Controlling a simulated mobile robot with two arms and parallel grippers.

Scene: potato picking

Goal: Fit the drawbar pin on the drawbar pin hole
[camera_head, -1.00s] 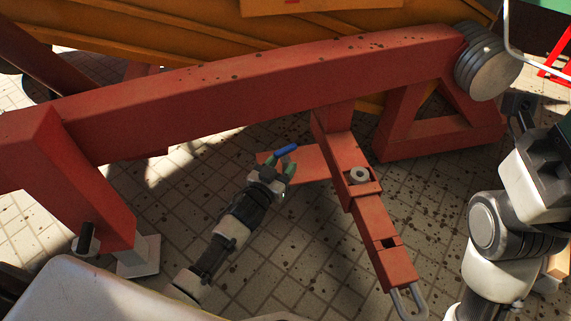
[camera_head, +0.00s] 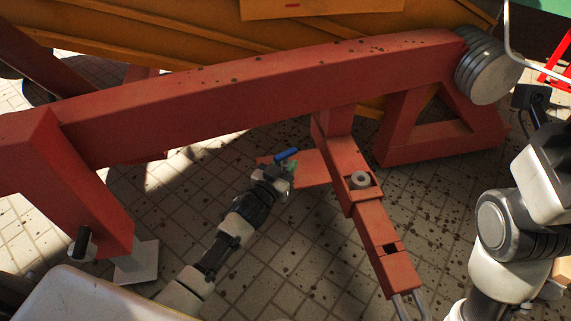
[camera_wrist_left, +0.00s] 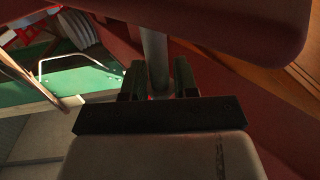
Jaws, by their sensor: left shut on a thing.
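The drawbar pin shows a blue handle (camera_head: 286,154) in the head view. My left gripper (camera_head: 284,169) is shut on it, beside the red drawbar. In the left wrist view the pin is a grey metal rod (camera_wrist_left: 155,62) standing between the fingers of my left gripper (camera_wrist_left: 158,80). The drawbar (camera_head: 372,222) slopes down toward the front, right of my gripper. A grey ring (camera_head: 360,180) sits in a recess on it, and a square opening (camera_head: 391,248) lies lower down. The pin is apart from both.
A long red frame beam (camera_head: 260,75) crosses above and behind my left gripper. A flat red plate (camera_head: 311,168) lies behind the gripper, next to the drawbar. A red triangular support (camera_head: 430,140) stands at right.

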